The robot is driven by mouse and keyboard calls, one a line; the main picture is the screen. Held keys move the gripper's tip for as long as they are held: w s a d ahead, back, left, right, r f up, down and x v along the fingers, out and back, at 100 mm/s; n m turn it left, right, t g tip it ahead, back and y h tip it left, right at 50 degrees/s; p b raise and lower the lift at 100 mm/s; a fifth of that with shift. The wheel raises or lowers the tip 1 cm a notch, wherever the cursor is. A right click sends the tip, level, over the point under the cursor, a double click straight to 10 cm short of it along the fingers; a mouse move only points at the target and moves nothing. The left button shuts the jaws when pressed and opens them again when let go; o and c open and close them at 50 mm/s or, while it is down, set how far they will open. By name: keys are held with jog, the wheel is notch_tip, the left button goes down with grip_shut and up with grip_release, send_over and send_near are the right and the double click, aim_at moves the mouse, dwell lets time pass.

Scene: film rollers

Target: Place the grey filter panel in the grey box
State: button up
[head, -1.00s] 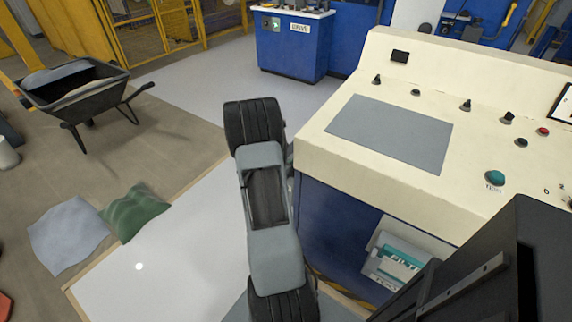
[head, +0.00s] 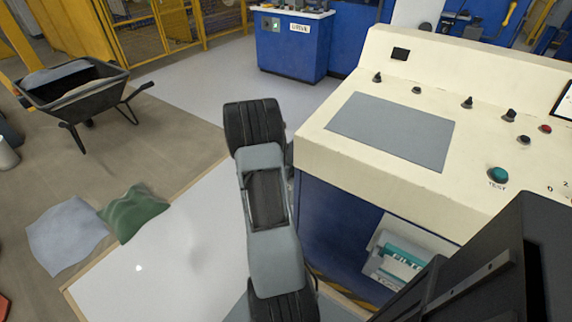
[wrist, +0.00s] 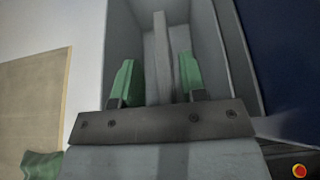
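In the wrist view, my gripper (wrist: 157,88) has two green fingertips set apart. The grey filter panel (wrist: 162,50) stands on edge between them as a thin upright strip. A gap shows between the left fingertip and the panel; the right fingertip is close beside it, and I cannot tell if they touch. The fingers and panel point into the grey box (wrist: 119,45), whose walls rise on both sides. The panel's lower part is hidden by my gripper body. In the head view, my own arm hides the gripper and the panel.
A cream control console (head: 330,135) with knobs and a grey mat (head: 390,130) stands right of my arm. A teal-labelled filter carton (head: 398,262) is at its side. Two cloths, pale blue (head: 65,235) and green (head: 135,212), lie left; a wheelbarrow (head: 80,95) stands behind.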

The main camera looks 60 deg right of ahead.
jog(key=shift+o, duration=0.4)
jog(key=shift+r, duration=0.1)
jog(key=shift+r+p, duration=0.3)
jog(key=shift+p, duration=0.15)
jog(key=shift+r+p, duration=0.55)
jog(key=shift+p, duration=0.05)
jog(key=s+a+r+m+t+y, duration=0.1)
jog(key=a+r+m+y, duration=0.3)
jog(key=a, duration=0.9)
jog(key=a+r+m+t+y, duration=0.1)
jog(key=a+r+m+y, duration=0.4)
jog(key=a, duration=0.9)
jog(key=s+a+r+m+t+y, duration=0.1)
jog(key=a+r+m+y, duration=0.3)
jog(key=a, duration=1)
notch_tip(320, 180, up, 4)
jog(key=m, duration=0.5)
jog(key=shift+s+a+f+p, duration=0.25)
jog(key=shift+s+p, duration=0.05)
jog(key=shift+p, duration=0.1)
